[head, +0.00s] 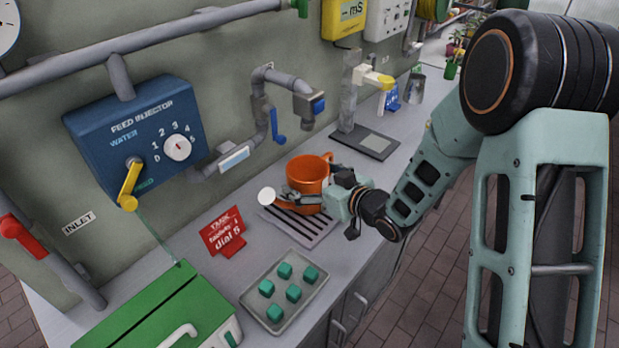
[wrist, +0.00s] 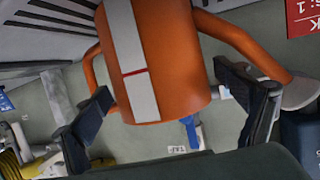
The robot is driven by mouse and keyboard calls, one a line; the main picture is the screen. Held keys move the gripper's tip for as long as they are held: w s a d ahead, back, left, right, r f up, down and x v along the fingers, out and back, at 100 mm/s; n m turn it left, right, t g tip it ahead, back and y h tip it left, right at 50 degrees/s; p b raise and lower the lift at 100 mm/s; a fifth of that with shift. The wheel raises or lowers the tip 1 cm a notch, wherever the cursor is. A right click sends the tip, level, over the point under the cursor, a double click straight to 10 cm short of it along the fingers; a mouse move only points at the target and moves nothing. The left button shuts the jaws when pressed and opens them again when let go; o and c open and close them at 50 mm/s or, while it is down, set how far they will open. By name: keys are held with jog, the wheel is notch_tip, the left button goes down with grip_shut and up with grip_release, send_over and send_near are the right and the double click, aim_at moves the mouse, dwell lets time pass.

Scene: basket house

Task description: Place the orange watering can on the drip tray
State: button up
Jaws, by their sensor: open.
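The orange watering can (head: 308,170) stands upright at the drip tray (head: 300,230), a grey slatted plate on the bench; whether its base rests fully on the slats is partly hidden by my gripper. Its spout with a pale round head points left, and its handle is at the back right. My gripper (head: 318,201) is open at the can's near side. In the wrist view the can (wrist: 165,55), with a white band and a red mark, lies between the two spread fingers (wrist: 163,88). Slats of the tray (wrist: 45,40) show at the upper left.
A metal tray (head: 250,298) with several green cubes and a red sign (head: 222,232) are on the bench at the front left. A grey scale (head: 366,142) stands behind the can. A pipe outlet (head: 308,103) with a blue end is above and behind it.

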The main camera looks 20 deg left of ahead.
jog(key=v, duration=1.1)
jog(key=shift+s+d, duration=0.2)
jog(key=shift+d, duration=0.05)
jog(key=shift+r, duration=0.1)
